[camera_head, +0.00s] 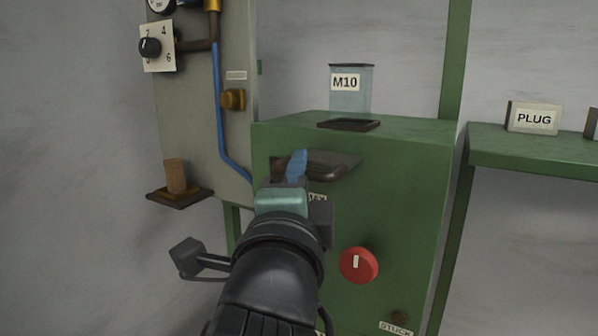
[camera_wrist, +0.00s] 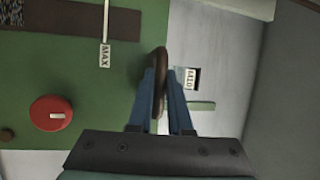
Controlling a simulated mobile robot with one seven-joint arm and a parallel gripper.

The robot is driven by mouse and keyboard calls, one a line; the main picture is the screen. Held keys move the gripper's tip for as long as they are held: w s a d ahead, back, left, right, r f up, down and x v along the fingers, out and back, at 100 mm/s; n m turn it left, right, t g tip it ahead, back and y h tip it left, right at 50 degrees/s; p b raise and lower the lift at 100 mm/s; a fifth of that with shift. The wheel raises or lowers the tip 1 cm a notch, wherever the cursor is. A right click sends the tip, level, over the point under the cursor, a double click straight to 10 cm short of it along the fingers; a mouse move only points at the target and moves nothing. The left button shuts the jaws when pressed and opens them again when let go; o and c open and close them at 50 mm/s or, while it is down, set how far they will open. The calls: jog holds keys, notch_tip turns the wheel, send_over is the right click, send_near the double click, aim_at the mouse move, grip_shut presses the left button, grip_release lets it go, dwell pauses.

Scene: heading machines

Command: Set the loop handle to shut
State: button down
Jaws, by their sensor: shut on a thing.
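The loop handle (camera_wrist: 161,56) is a dark brown loop, seen nearly edge-on in the wrist view near the side edge of the green machine front. My gripper (camera_wrist: 159,74) has its two blue fingers on either side of the loop, shut on it. In the head view my gripper (camera_head: 297,158) reaches the upper left of the green machine (camera_head: 390,200). There my arm hides the loop handle, so its setting cannot be read. A MAX label (camera_wrist: 105,55) sits beside a brown strip in the wrist view.
A red knob (camera_head: 358,265) is on the machine's front, right of my arm. A dark scoop-like tray (camera_head: 335,163) juts out by my fingers. A grey M10 bin (camera_head: 351,95) stands on top. A grey panel (camera_head: 185,110) with a blue pipe stands left. A green shelf (camera_head: 540,150) is right.

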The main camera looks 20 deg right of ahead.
aim_at(321, 158)
jog(key=shift+r, duration=0.1)
jog(key=w+d, duration=0.2)
jog(key=w+d+b, duration=0.1)
jog(key=d, duration=0.1)
jog(key=shift+w+d, duration=0.4)
jog(key=shift+s+a+r, duration=0.1)
jog(key=shift+r, duration=0.05)
